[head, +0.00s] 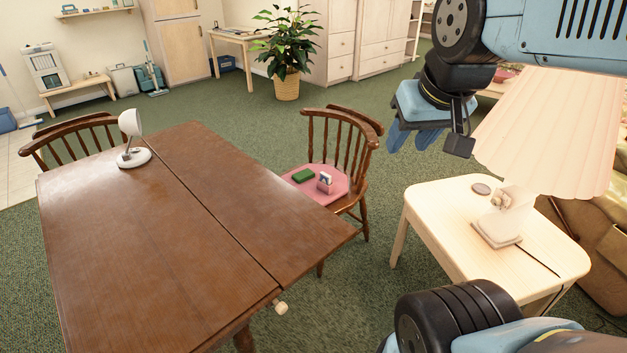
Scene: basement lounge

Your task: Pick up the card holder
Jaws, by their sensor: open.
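The card holder (324,184) looks like a small pinkish box with white and dark cards standing in it. It stands upright on the pink seat (321,196) of a wooden chair, near the seat's front edge. A small green box (303,175) lies just left of it on the same seat. My gripper (412,138) hangs at the upper right, well apart from the card holder and higher up, with its blue fingers pointing down. It is open, and I see nothing between the fingers.
A brown wooden table (190,240) with a white lamp (134,140) fills the left. A pale side table (450,225) bears a large lamp (545,130) near my arm. The chair's spindle back (345,135) rises behind the seat. Green carpet is free between chair and side table.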

